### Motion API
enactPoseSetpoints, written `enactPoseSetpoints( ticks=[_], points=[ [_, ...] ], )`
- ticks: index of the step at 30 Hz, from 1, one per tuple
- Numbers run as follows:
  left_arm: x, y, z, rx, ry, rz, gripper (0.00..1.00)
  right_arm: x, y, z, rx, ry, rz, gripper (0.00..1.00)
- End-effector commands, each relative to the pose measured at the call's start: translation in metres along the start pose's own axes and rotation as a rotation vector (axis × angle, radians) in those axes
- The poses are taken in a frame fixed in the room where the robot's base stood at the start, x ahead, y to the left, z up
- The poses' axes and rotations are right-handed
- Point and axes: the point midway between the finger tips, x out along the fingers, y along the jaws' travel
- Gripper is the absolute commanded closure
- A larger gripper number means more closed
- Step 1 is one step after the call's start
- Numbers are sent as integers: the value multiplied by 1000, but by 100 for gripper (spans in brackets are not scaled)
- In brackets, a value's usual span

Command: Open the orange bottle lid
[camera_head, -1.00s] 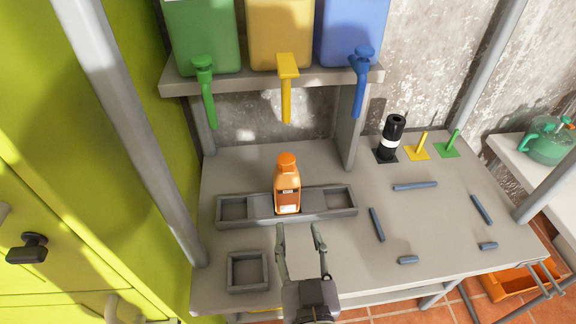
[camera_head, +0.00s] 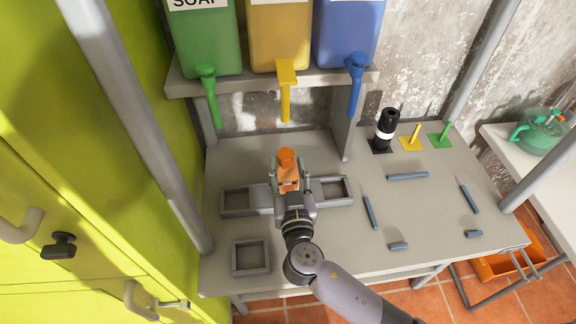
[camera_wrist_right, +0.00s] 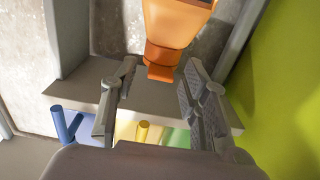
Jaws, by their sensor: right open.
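The orange bottle (camera_head: 288,184) stands upright at the middle of a grey holder (camera_head: 236,201) on the workbench. Its orange lid (camera_head: 286,155) is on top. My right gripper (camera_head: 289,172) is open, with one finger to each side of the bottle's upper part in the head view. In the right wrist view the lid (camera_wrist_right: 163,62) shows between and just beyond the open fingertips (camera_wrist_right: 158,80), with a gap on both sides. The gripper and arm hide the lower front of the bottle. My left gripper is not in view.
Green (camera_head: 208,40), yellow (camera_head: 279,38) and blue (camera_head: 346,32) dispensers sit on a shelf behind, their spouts hanging over the bench. A black bottle (camera_head: 386,127) stands at the back right. Several blue-grey bars lie on the right. A small square frame (camera_head: 251,257) lies front left.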

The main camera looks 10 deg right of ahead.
Motion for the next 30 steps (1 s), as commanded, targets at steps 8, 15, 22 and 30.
enactPoseSetpoints(
  ticks=[8,15,22,30],
  points=[
    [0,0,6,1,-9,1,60,0,0,0,0,0,0,65],
    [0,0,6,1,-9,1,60,0,0,0,0,0,0,81],
    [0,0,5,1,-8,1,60,0,0,0,-1,0,0,96],
    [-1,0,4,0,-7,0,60,0,0,-1,0,-2,0,100]
  ],
)
